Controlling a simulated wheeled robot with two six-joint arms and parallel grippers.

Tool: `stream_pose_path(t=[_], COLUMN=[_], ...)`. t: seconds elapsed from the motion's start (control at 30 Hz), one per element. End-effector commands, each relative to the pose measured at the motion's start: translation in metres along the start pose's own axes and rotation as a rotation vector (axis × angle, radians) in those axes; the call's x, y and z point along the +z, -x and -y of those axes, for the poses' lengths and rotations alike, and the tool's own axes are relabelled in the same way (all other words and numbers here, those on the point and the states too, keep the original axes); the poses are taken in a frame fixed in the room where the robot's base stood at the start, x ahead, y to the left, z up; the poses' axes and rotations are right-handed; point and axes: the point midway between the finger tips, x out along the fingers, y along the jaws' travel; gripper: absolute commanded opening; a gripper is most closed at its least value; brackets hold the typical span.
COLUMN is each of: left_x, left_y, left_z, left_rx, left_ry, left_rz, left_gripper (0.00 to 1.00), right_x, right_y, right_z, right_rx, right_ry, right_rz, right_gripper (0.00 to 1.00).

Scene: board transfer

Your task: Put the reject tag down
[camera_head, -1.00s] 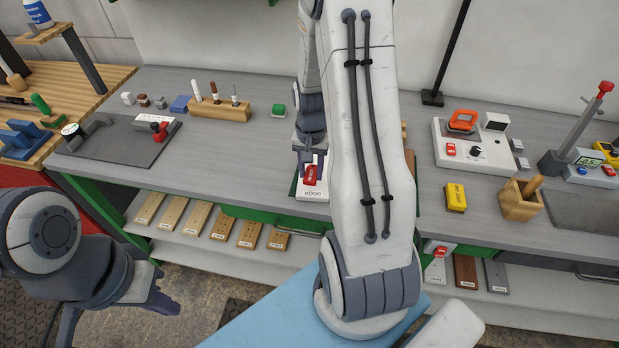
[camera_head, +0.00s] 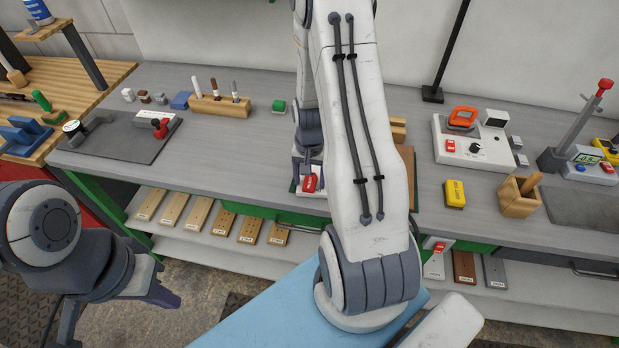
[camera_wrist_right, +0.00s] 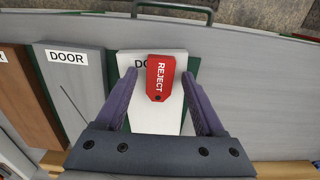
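The red reject tag (camera_head: 309,184) lies on a white board labelled DO-something on the bench; the tag covers part of the label. In the right wrist view the tag (camera_wrist_right: 160,78) shows its word REJECT, flat on the white board (camera_wrist_right: 155,120). My right gripper (camera_wrist_right: 160,76) is open, with its fingers either side of the tag and a gap on both sides. In the head view my right gripper (camera_head: 306,160) is just above and behind the tag, partly hidden by my arm. My left gripper (camera_head: 118,308) hangs open and empty in front of the bench.
A grey DOOR board (camera_wrist_right: 72,85) and a brown board (camera_wrist_right: 22,95) lie beside the white one. A tester (camera_head: 470,142), a yellow block (camera_head: 455,194) and a wooden cup (camera_head: 518,197) stand at right. A marker block (camera_head: 220,106) is at left.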

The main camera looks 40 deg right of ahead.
Motion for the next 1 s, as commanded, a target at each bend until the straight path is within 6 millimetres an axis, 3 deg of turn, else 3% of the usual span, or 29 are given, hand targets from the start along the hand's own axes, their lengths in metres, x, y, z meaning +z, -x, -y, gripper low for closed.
stream_pose_path(t=[0.37, 0.8, 1.0], left_x=[0.000, 0.001, 0.001], left_y=[-0.001, -0.015, -0.017], left_z=[0.000, 0.001, 0.001], left_rx=[0.000, 0.000, 0.000], left_ry=[0.000, -0.001, -0.001], left_rz=[0.000, 0.000, 0.000], left_gripper=[0.00, 0.00, 0.00], right_x=[-0.001, -0.001, 0.000], right_y=[0.013, 0.098, 0.119], right_z=[0.001, 0.001, 0.000], right_rx=[-0.002, -0.003, -0.001], right_ry=[0.000, 0.000, 0.000], right_rz=[-0.004, -0.006, -0.001], right_gripper=[0.71, 0.71, 0.71])
